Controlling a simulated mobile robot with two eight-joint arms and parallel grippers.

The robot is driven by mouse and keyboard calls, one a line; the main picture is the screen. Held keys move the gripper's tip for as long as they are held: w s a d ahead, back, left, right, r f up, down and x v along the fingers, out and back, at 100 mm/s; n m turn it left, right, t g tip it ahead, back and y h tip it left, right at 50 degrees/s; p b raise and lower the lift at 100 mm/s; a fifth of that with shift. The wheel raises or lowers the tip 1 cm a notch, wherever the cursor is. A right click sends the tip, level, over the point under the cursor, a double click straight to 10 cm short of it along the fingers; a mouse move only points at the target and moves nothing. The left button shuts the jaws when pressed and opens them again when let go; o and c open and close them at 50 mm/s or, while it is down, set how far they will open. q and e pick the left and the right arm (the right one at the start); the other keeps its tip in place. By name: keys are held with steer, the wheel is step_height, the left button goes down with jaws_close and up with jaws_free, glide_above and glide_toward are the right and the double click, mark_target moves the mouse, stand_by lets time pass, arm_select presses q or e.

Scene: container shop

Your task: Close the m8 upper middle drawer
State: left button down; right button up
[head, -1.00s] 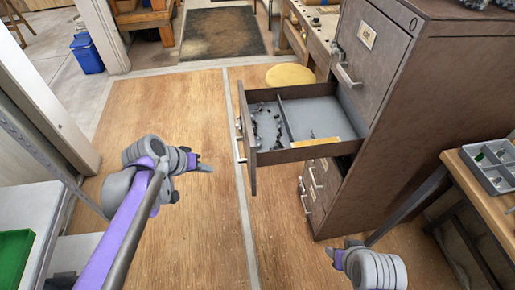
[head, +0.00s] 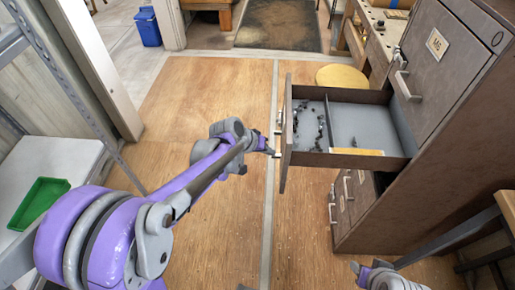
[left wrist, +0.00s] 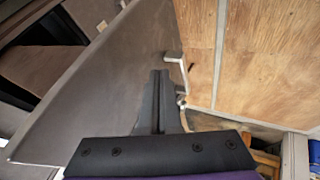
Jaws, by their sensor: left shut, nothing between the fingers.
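The upper middle drawer (head: 365,158) of the grey-brown cabinet (head: 470,130) is pulled well out to the left in the head view. It has a divider, small dark pieces on one side and a yellowish strip at its near wall. My left gripper (head: 271,149) is shut and empty, close to the outer face of the drawer front (head: 289,135), beside its handle (head: 279,119). In the left wrist view the shut fingers (left wrist: 160,100) point along the drawer front (left wrist: 100,90), near the handle (left wrist: 176,58); contact is unclear. My right gripper (head: 357,268) is low at the bottom edge, its jaws unclear.
The drawer above, with a label (head: 436,43), is shut. Lower drawer fronts (head: 345,195) show beneath the open one. A round yellow stool top (head: 342,76) stands behind it. A green tray (head: 38,203) lies on the white surface at left. The wooden floor between is clear.

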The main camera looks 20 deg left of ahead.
arm_select(q)
steer(key=shift+w+d, duration=0.15)
steer(key=shift+d, duration=0.4)
steer(key=shift+w+d, duration=0.15)
steer(key=shift+d, duration=0.35)
steer(key=w+d, duration=0.3)
steer(key=d, duration=0.8)
steer(key=w+d, duration=0.3)
steer(key=d, duration=0.9)
steer(key=w+d, duration=0.4)
steer(key=d, duration=0.8)
steer(key=shift+d+p, duration=0.2)
steer(key=shift+p, duration=0.15)
steer(key=shift+w+d+r, duration=0.1)
steer(key=shift+d+r, duration=0.05)
steer(key=shift+d, duration=0.05)
